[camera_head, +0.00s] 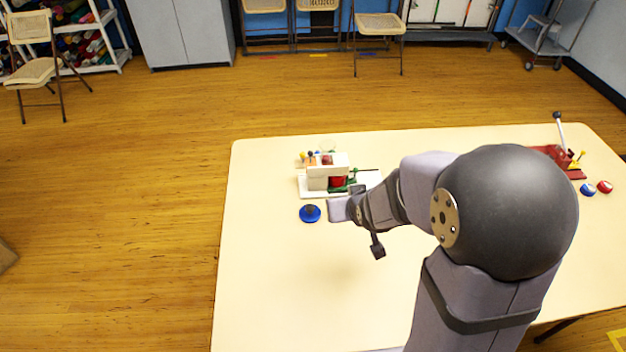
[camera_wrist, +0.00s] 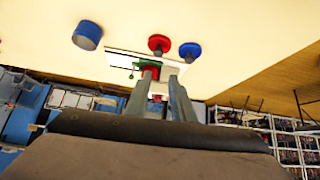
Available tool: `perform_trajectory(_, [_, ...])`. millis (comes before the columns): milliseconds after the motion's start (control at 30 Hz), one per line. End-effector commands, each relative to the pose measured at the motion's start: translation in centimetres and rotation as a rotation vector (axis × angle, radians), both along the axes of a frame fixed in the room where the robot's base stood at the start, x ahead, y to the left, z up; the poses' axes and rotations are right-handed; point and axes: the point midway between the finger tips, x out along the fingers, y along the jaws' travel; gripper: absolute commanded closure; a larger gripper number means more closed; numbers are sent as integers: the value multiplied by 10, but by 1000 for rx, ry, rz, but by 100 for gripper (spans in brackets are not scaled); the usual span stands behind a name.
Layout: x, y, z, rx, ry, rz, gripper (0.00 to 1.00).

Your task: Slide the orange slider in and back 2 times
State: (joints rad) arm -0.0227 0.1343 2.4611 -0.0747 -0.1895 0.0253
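A white device (camera_head: 325,172) with red, green, yellow and orange parts stands near the back left of the table. A tiny orange patch shows near its top left in the head view, but I cannot tell if this is the slider. In the wrist view, the device's white plate (camera_wrist: 122,62) and red and green parts show beyond my gripper (camera_wrist: 157,92). Its two grey fingers are apart, with no clear object held between them. In the head view, the end of my arm is just in front of the device, with its fingertips not distinguishable.
A blue round knob (camera_head: 310,213) lies left of my arm's end. A red device with a lever (camera_head: 560,135) stands at the far right, near blue (camera_head: 587,189) and red (camera_head: 605,187) buttons. The table's front left (camera_head: 290,290) is clear.

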Motion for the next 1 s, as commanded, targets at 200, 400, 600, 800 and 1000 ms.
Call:
perform_trajectory(200, [67, 19, -42, 37, -333, 51, 78])
perform_trajectory(400, [100, 37, -47, 82, -604, 96, 78])
perform_trajectory(600, [110, 47, -42, 117, -771, 123, 78])
perform_trajectory(800, [112, 50, -37, 131, -826, 131, 78])
perform_trajectory(1000, [116, 51, -35, 131, -828, 131, 78])
